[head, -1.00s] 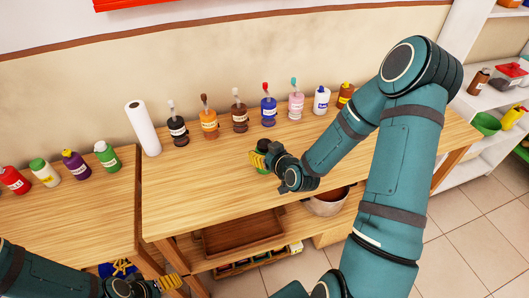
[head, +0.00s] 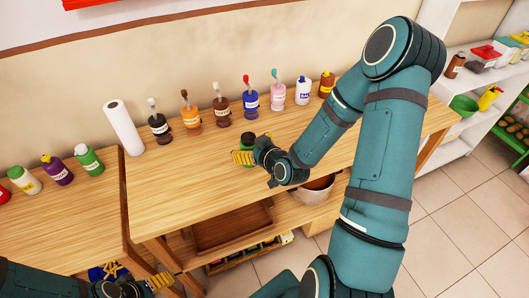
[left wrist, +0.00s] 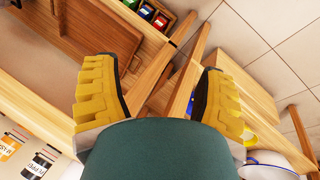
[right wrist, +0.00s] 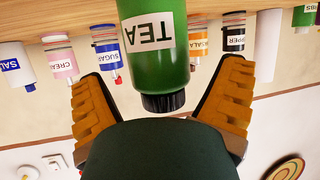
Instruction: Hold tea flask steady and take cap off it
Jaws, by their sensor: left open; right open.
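The tea flask (right wrist: 155,45) is a green cylinder with a white TEA label and a dark ribbed cap (right wrist: 163,102). The right wrist view shows it upside down. In the head view the flask (head: 248,146) stands upright on the table, partly hidden by my right gripper (head: 243,157). My right gripper is open, with its yellow fingers on either side of the flask in the right wrist view and gaps visible at both sides. My left gripper (head: 160,281) is open and empty, low at the table's front edge, away from the flask; its yellow fingers (left wrist: 157,95) frame the left wrist view.
A row of labelled bottles, including a blue one (head: 250,104) and an orange one (head: 192,119), lines the table's back. A paper roll (head: 123,127) stands left of them. A pot (head: 313,190) sits on the shelf below. The tabletop (head: 190,175) left of the flask is clear.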

